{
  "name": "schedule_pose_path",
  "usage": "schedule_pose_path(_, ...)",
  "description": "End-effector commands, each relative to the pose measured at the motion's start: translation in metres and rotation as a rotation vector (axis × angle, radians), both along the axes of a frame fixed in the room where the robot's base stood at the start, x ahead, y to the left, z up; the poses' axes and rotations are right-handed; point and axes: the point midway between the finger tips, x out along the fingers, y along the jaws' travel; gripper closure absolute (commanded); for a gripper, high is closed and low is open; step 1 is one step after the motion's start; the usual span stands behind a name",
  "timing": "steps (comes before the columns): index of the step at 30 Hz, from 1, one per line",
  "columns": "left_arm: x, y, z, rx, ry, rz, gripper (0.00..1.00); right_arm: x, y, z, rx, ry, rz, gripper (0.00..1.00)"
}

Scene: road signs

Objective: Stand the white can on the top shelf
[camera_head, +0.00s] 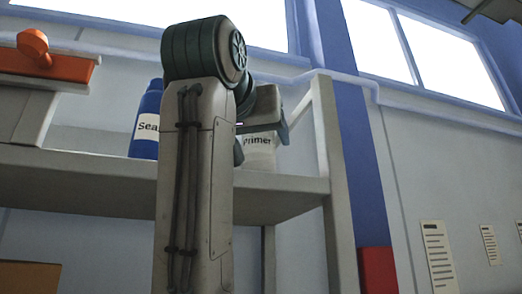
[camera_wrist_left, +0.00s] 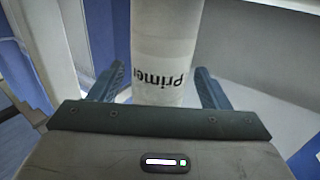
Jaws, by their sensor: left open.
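The white can (camera_head: 259,155), labelled "Primer", appears to stand upright on the top shelf (camera_head: 285,188) near its right end. My left gripper (camera_head: 262,141) is at the can with its fingers apart. In the left wrist view the white can (camera_wrist_left: 165,50) lies between the two open fingers of the left gripper (camera_wrist_left: 159,70), with a narrow gap on each side. The gripper and forearm hide part of the can in the head view. My right gripper is not in view.
A blue bottle (camera_head: 147,125) with a white label stands on the shelf left of my arm. An orange object (camera_head: 45,65) is at the far left. The shelf's right post (camera_head: 325,115) is close to the can. A red box (camera_head: 378,270) is lower right.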

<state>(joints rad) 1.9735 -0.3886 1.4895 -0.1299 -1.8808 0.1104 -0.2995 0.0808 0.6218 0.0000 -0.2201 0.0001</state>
Motion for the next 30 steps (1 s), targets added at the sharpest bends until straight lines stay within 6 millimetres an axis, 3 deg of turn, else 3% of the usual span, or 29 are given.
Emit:
schedule_pose_path(1, -0.015, 0.004, -0.004, -0.001, -0.007, 0.002, 0.29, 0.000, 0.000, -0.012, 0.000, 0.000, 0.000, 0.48)
schedule_pose_path(7, -0.064, 0.016, -0.004, -0.002, -0.008, 0.002, 0.29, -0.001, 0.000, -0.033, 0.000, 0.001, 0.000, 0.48)
schedule_pose_path(16, -0.081, 0.020, -0.004, 0.001, -0.001, 0.002, 0.29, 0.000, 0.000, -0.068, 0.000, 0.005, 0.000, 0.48)
schedule_pose_path(30, -0.087, 0.021, 0.000, 0.000, -0.001, 0.000, 0.29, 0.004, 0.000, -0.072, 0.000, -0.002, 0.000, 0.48)
